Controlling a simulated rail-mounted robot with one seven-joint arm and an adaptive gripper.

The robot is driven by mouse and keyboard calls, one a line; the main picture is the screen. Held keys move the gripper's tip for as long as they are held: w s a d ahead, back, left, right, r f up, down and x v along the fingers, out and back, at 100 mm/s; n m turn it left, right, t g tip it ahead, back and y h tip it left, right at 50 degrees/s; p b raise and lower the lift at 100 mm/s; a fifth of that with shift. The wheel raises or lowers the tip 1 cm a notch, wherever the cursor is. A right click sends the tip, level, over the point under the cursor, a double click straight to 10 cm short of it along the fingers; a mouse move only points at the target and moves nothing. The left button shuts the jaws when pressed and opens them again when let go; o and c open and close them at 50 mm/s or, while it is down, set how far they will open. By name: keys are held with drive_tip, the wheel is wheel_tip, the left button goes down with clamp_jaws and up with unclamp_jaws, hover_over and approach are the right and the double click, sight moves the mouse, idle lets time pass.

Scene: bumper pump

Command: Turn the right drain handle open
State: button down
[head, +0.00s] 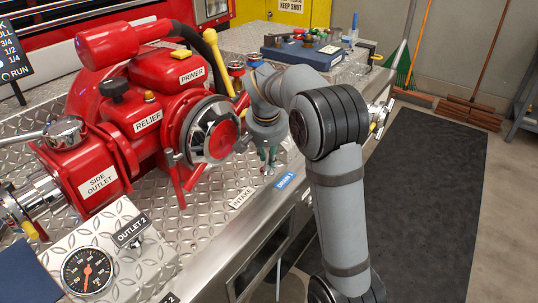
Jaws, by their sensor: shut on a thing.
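The red pump (165,90) stands on the diamond-plate deck, with a chrome-ringed intake cap (210,130) facing right. A blue drain label (285,180) is on the deck's front edge. My gripper (268,160) points down just behind this label, to the right of the cap. It is shut on the drain handle, which its fingers and body mostly hide. The handle's exact angle cannot be told. My arm reaches in from the lower right.
An "INTAKE" label (241,197) lies left of the blue label. A gauge panel (112,255) stands at lower left. A dark tray with colored fittings (302,48) sits at the back. A dark floor mat (435,190) to the right is clear.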

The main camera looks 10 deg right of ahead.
drive_tip(key=n+y, duration=0.1)
drive_tip(key=n, duration=0.2)
drive_tip(key=shift+d+r+p, duration=0.1)
drive_tip(key=shift+d+p, duration=0.05)
drive_tip(key=shift+p, duration=0.25)
drive_tip(key=n+y+p, duration=0.1)
drive_tip(key=n, duration=0.2)
drive_tip(key=shift+w+y, duration=0.15)
drive_tip(key=shift+y, duration=0.15)
drive_tip(key=n+y+p, duration=0.1)
drive_tip(key=n, duration=0.2)
drive_tip(key=n+g+p, duration=0.1)
drive_tip(key=n, duration=0.1)
drive_tip(key=shift+w+n+y+p, duration=0.15)
drive_tip(key=shift+n+y+p, duration=0.25)
drive_tip(key=c, duration=1.7)
unclamp_jaws()
drive_tip(key=shift+c, duration=0.2)
drive_tip(key=shift+o, duration=0.4)
